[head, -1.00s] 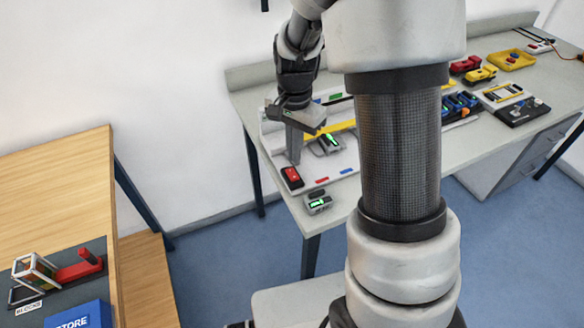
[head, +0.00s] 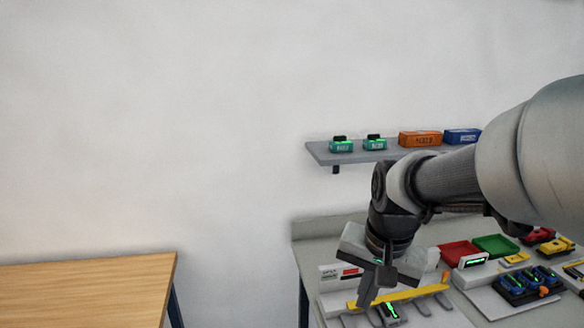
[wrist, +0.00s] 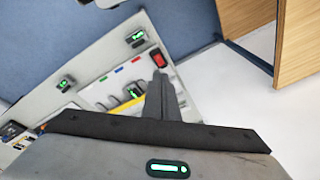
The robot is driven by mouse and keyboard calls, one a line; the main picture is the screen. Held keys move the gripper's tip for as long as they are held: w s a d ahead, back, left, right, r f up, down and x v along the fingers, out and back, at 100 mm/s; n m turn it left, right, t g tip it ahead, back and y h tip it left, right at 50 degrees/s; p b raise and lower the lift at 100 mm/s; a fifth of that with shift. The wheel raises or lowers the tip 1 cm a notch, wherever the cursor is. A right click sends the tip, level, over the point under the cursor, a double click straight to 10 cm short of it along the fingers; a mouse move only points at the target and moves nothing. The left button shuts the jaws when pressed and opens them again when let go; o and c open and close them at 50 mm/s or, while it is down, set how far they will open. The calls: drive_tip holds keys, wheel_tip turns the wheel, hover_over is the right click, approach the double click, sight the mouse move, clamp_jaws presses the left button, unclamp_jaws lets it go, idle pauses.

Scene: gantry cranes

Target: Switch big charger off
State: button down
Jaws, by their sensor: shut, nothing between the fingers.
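In the wrist view a red rocker switch in a black housing (wrist: 158,60) sits at the corner of a pale board (wrist: 98,93), which I take for the big charger. The switch's on or off position is too small to read. My gripper (wrist: 160,78) is shut and empty, its fingertips pointing at the switch; the gap to it is unclear. In the head view my gripper (head: 364,302) hangs over the board's yellow bar (head: 415,293). The switch is out of the head view. A grey unit with a lit green display (head: 390,311) is beside the fingers.
More green-lit units stand on the bench in the wrist view, one near the switch (wrist: 136,38) and one farther left (wrist: 64,84). In the head view a wall shelf (head: 352,153) holds boxes. Red (head: 459,252) and green trays (head: 496,245) sit behind. A wooden table (head: 90,285) stands left.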

drive_tip(key=s+r+n+t+p, duration=0.2)
drive_tip(key=s+r+n, duration=0.3)
drive_tip(key=s+r, duration=0.4)
drive_tip(key=s+t, duration=0.1)
drive_tip(key=s, duration=0.1)
drive_tip(key=shift+s+d+r, duration=0.15)
drive_tip(key=shift+s+d, duration=0.05)
drive_tip(key=shift+s, duration=0.1)
drive_tip(key=w+f+n+g+b, duration=0.2)
drive_tip(key=w+f, duration=1.5)
drive_tip(key=f, duration=0.1)
drive_tip(key=shift+w, duration=0.4)
drive_tip(key=shift+d, duration=0.1)
